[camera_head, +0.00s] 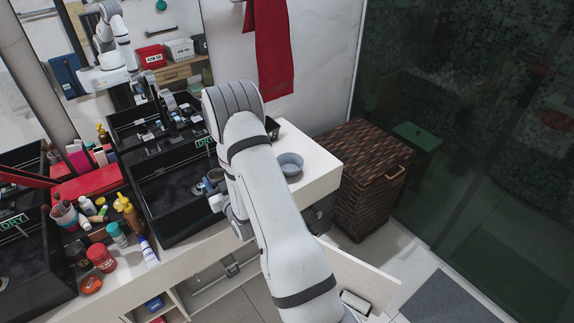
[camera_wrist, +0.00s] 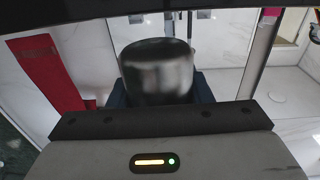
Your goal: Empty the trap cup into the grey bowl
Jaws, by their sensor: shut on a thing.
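A dark grey, shiny cup (camera_wrist: 157,72), which looks like the trap cup, fills the middle of the wrist view. My gripper (camera_wrist: 160,92) is shut on it, with dark blue finger parts showing on both sides of the cup. Its contents are not visible. In the head view my arm hides most of the gripper, which is by the right edge of the black sink. The grey bowl (camera_head: 291,163) stands upright on the white counter, to the right of my arm and apart from the gripper. I see nothing clearly inside the bowl.
A wicker hamper (camera_head: 368,180) stands right of the counter. A red towel (camera_head: 270,50) hangs behind.

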